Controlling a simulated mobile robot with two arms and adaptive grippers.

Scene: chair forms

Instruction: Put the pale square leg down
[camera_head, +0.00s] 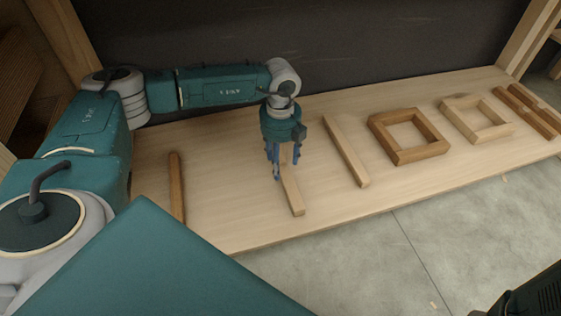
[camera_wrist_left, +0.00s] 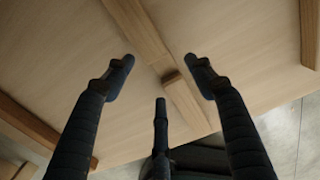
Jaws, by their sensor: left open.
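A pale square leg (camera_head: 293,195) lies on the wooden tabletop, partly hidden behind my left gripper (camera_head: 283,163). The left gripper points down over its far part, with its fingers spread open. In the left wrist view the open fingers (camera_wrist_left: 160,76) stand on either side of the pale wood (camera_wrist_left: 186,105), with a gap showing to each. A small end face or step shows in the wood between them. I cannot tell whether this is one piece or two in line. My right gripper does not show clearly.
On the same tabletop (camera_head: 235,225) lie a brown leg (camera_head: 176,188) to the left and another pale leg (camera_head: 346,150) to the right. Farther right are a brown square frame (camera_head: 425,152), a paler frame (camera_head: 490,132) and brown slats (camera_head: 525,108). Bare board separates them.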

